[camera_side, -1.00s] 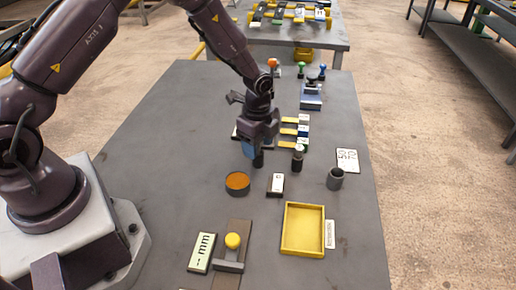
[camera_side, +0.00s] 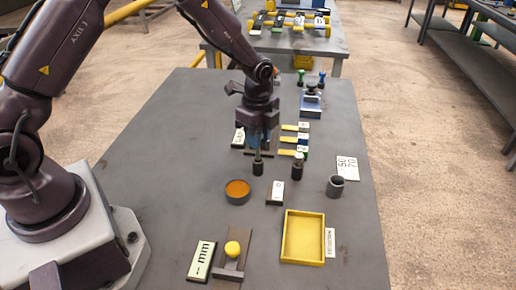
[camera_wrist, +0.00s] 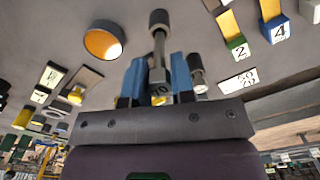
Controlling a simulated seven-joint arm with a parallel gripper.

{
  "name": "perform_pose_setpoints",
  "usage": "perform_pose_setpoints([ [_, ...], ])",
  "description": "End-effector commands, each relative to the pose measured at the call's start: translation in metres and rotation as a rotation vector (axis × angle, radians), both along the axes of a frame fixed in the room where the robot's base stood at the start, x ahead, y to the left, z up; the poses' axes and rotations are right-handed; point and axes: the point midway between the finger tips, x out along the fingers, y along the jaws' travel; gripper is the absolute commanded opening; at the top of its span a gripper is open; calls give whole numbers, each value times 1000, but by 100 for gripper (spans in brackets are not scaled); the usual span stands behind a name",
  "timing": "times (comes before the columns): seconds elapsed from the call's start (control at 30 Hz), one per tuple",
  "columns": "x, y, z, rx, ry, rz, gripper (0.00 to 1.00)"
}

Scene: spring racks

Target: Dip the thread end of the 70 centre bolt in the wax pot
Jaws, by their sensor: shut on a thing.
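My gripper (camera_side: 258,148) is shut on a bolt (camera_wrist: 158,50), which hangs upright below the blue fingers with its dark thick end (camera_side: 257,168) down. The wax pot (camera_side: 237,198), a round dark pot with orange wax inside, stands nearer the camera and slightly left of the bolt. It also shows in the wrist view (camera_wrist: 88,43). The bolt is apart from the pot. A second bolt (camera_side: 298,166) stands to the right with a similar dark lower end.
A white label block (camera_side: 275,193) lies beside the pot. A yellow tray (camera_side: 289,257) and a yellow-knobbed fixture (camera_side: 231,260) are nearer. Numbered racks (camera_side: 300,140) stand behind. The left tabletop is clear.

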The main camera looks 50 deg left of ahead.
Motion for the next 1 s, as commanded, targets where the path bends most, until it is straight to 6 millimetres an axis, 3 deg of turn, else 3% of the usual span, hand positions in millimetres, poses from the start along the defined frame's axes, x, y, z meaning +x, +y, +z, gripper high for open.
perform_pose_setpoints([
  [0.03, 1, 0, 13, 0, -5, 0, 0],
  [0.2, -1, 0, 40, -1, 3, 0, 0],
  [0.33, -20, -9, 46, -27, 100, 3, 0],
  [0.5, -54, -25, 47, -76, 282, 1, 0],
  [0.6, -63, -29, 45, -89, 334, -1, 0],
  [1.0, -64, -30, 7, -90, 339, -1, 0],
])
